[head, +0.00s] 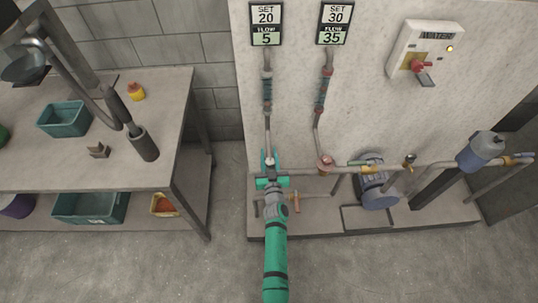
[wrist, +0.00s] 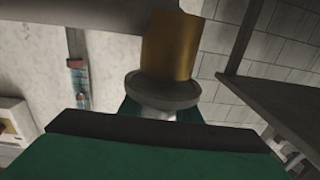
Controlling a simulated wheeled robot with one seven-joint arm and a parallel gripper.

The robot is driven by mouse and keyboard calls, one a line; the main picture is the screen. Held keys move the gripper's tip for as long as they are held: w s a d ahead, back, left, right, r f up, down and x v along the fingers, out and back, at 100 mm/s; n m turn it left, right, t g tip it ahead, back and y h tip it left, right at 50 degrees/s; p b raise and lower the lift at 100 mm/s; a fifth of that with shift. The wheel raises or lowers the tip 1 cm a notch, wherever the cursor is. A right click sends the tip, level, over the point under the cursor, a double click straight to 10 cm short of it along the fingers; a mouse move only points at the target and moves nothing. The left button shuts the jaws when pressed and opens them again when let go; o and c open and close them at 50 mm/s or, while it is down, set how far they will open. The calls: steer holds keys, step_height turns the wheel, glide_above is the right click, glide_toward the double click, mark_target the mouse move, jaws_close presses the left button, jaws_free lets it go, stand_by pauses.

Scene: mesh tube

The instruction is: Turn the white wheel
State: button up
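My gripper (head: 268,168) is at the left end of the horizontal pipe, below the left flow tube. Its teal fingers show there in the head view, with a small pale part between them. In the wrist view a brass stem (wrist: 172,45) with a grey collar (wrist: 163,90) stands just beyond my gripper. A whitish part (wrist: 158,113), likely the white wheel, shows below the collar between dark teal fingers. Most of it is hidden, so I cannot tell if the fingers press on it. The left display (head: 266,24) reads SET 20, FLOW 5.
A pinkish-red wheel (head: 325,161) sits to the right on the same pipe. The right display (head: 333,24) reads SET 30, FLOW 35. A WATER switch box (head: 411,45) has a lit yellow lamp. A pump (head: 374,187) stands right. A workbench (head: 75,165) stands left.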

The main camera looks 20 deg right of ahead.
steer(key=shift+a+n+y, duration=0.2)
steer(key=shift+n+y, duration=0.5)
steer(key=shift+y, duration=0.4)
steer(key=shift+a+n+y, duration=0.15)
steer(key=shift+n+y, duration=0.55)
steer(key=shift+y, duration=0.4)
steer(key=a+n+g+y, duration=0.1)
steer(key=n+y, duration=0.2)
steer(key=y, duration=0.1)
steer(key=n+g+y, duration=0.2)
steer(key=n+y, duration=0.1)
steer(key=y, duration=0.1)
steer(key=s+a+n+g+y, duration=0.1)
steer(key=n+g+y, duration=0.1)
steer(key=n+y, duration=0.1)
steer(key=shift+s+a+y, duration=0.1)
steer(key=shift+a+y, duration=0.25)
steer(key=shift+y, duration=0.45)
steer(key=shift+a, duration=0.1)
steer(key=o, duration=1.1)
steer(key=shift+c, duration=0.2)
steer(key=v, duration=1.1)
